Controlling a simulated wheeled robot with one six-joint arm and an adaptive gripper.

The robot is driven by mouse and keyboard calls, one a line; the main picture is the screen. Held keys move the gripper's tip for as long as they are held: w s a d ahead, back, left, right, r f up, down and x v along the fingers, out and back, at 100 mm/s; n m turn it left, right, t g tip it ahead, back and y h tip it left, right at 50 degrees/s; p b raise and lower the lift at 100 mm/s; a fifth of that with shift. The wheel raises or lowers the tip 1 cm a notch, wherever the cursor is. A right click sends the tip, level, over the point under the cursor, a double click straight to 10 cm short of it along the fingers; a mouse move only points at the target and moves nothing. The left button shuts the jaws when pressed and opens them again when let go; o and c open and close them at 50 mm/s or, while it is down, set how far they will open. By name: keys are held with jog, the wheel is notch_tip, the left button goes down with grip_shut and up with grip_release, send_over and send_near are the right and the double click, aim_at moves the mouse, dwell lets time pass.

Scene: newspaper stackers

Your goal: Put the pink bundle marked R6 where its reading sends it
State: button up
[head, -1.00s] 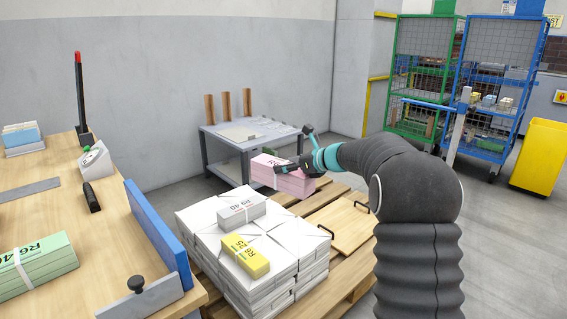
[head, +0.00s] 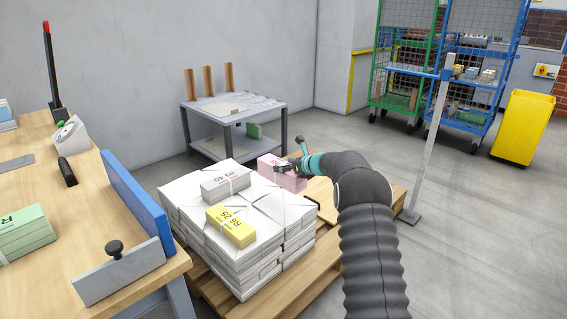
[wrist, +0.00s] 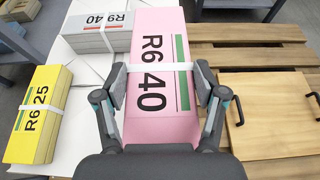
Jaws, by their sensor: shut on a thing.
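The pink bundle (head: 281,173) marked R6 40 has a white band and a green stripe. In the wrist view the pink bundle (wrist: 160,40) lies lengthwise between the fingers, label up. My gripper (wrist: 160,84) is shut on its sides near the band. In the head view my gripper (head: 290,166) and the bundle are at the far right edge of the white stack (head: 187,205). I cannot tell whether the bundle's underside touches anything.
A grey bundle (head: 226,182) R9 40 and a yellow bundle (head: 231,226) R6 25 lie on the white stack. Behind is a grey table (head: 235,108); green and blue cage trolleys (head: 487,100) stand back right. A wooden board (wrist: 270,112) lies on the pallet.

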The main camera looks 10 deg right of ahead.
aim_at(285, 184)
jog(key=shift+r, duration=0.2)
jog(key=shift+f+b, duration=2.85)
jog(key=shift+f, duration=1.05)
jog(key=shift+f+b, duration=0.35)
jog(key=shift+f, duration=0.2)
jog(key=o, duration=1.8)
jog(key=shift+o, duration=0.5)
jog(key=shift+s, duration=0.1)
jog(key=shift+f, duration=0.1)
